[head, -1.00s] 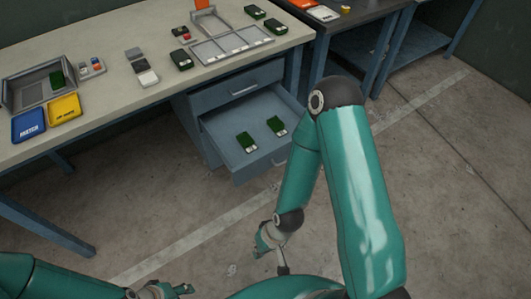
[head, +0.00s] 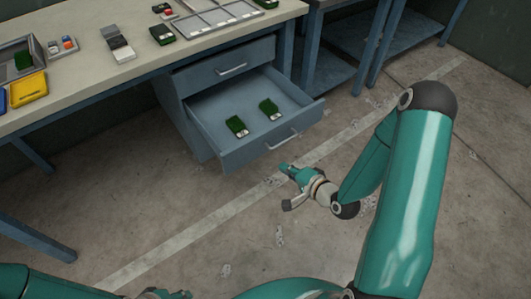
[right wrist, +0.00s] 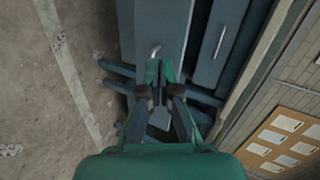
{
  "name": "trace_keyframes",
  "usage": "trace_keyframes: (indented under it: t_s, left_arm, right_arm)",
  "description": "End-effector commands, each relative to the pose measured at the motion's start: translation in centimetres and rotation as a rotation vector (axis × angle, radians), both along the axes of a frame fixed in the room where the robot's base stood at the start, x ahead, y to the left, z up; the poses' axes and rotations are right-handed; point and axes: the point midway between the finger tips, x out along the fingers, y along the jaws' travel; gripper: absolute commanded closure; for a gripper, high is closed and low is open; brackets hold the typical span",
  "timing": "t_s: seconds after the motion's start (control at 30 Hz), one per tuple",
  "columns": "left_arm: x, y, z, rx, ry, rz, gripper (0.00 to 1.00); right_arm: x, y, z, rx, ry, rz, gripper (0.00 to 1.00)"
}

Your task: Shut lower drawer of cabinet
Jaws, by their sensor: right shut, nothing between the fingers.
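The lower drawer (head: 240,155) of the blue-grey cabinet stands pulled out, with two green-and-white items (head: 237,126) lying inside. Its handle (head: 283,140) is on the front panel and also shows in the right wrist view (right wrist: 155,50). The upper drawer (head: 222,68) looks shut. My right gripper (head: 285,168) is shut and empty, in front of the lower drawer and a little below its handle in the picture. In the right wrist view its fingers (right wrist: 159,72) point toward the drawer front. My left gripper (head: 165,294) barely shows at the bottom edge, so its jaws cannot be read.
The workbench top (head: 80,75) above the cabinet holds a grey tray (head: 210,18), a yellow bin (head: 28,90) and several small devices. A second bench with a lower shelf (head: 345,45) stands at right. The concrete floor (head: 190,230) before the drawer is clear.

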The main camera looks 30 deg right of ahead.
Motion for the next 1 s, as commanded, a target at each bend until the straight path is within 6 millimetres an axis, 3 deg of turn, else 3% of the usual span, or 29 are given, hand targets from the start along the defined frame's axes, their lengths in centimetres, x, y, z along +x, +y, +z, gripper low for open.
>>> trace_keyframes:
  t_s: [0.03,0.17,0.37,0.77,1.0]
  left_arm:
    - [0.0,0.0,-1.3,0.000,-0.001,0.000,0.60]
    - [0.0,0.0,-2.0,0.000,-0.001,0.000,0.60]
    - [0.0,0.0,-3.8,0.000,-0.001,0.000,0.60]
    - [0.0,0.0,-10.0,0.000,-0.001,0.000,0.60]
    - [0.0,0.0,-9.9,0.000,-0.001,0.000,0.60]
  right_arm:
    - [0.0,-1.2,-0.2,0.039,-0.047,-0.040,1.00]
    - [0.1,-2.3,0.9,0.099,-0.109,-0.079,1.00]
    - [0.7,-2.2,0.7,0.099,-0.113,-0.075,1.00]
    - [2.4,-2.0,-0.1,0.100,-0.115,-0.078,1.00]
    - [7.1,-1.5,-1.0,0.105,-0.111,-0.077,1.00]
